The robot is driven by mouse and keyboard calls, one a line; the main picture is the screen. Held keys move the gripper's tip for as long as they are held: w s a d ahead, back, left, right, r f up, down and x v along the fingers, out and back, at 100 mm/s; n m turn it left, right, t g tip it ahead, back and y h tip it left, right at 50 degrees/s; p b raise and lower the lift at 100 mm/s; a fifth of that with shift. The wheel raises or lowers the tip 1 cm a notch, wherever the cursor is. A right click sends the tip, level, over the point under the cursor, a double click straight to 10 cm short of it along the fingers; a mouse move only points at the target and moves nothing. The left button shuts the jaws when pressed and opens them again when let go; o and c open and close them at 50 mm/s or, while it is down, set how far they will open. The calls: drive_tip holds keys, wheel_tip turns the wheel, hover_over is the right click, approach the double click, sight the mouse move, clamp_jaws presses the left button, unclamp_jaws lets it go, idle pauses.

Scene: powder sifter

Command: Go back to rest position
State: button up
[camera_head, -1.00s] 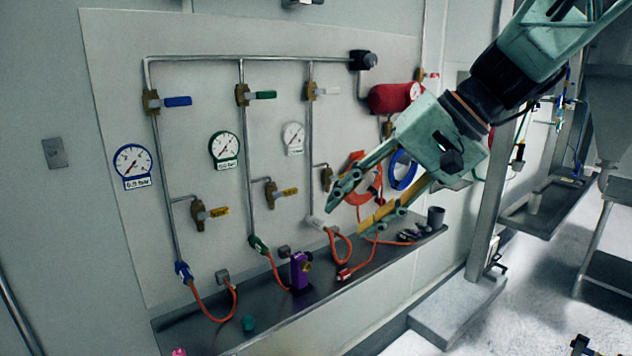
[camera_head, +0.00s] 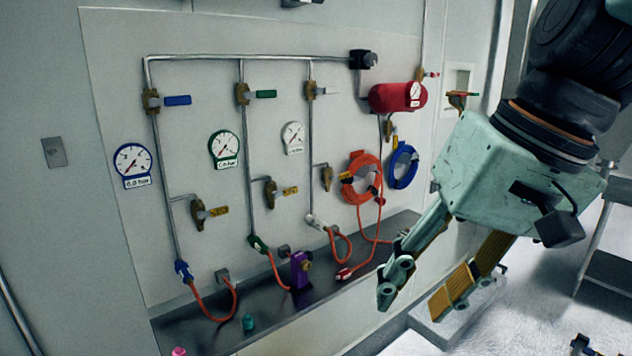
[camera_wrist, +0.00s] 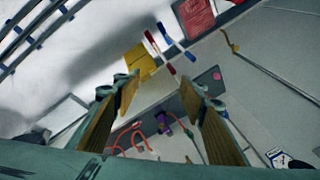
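My gripper (camera_head: 420,300) is at the right in the head view, in front of the shelf's right end and away from the panel. Its two fingers are spread apart with nothing between them that touches both. In the wrist view my gripper (camera_wrist: 157,95) also shows open and empty, with the panel and shelf well beyond the fingertips. The fingers point down and to the left in the head view.
The wall panel holds pipes, valves, gauges (camera_head: 132,166), a red tank (camera_head: 398,97) and orange (camera_head: 361,178) and blue (camera_head: 403,166) hose coils. A dark shelf (camera_head: 215,335) below bears a purple device (camera_head: 300,270). Pale floor lies to the right.

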drive_tip(key=s+d+f+t+h, duration=0.1)
drive_tip(key=s+d+f+h, duration=0.2)
drive_tip(key=s+d, duration=0.4)
drive_tip(key=s, duration=0.4)
drive_tip(key=shift+d, duration=0.4)
drive_tip(key=shift+w, duration=0.1)
idle(1.6)
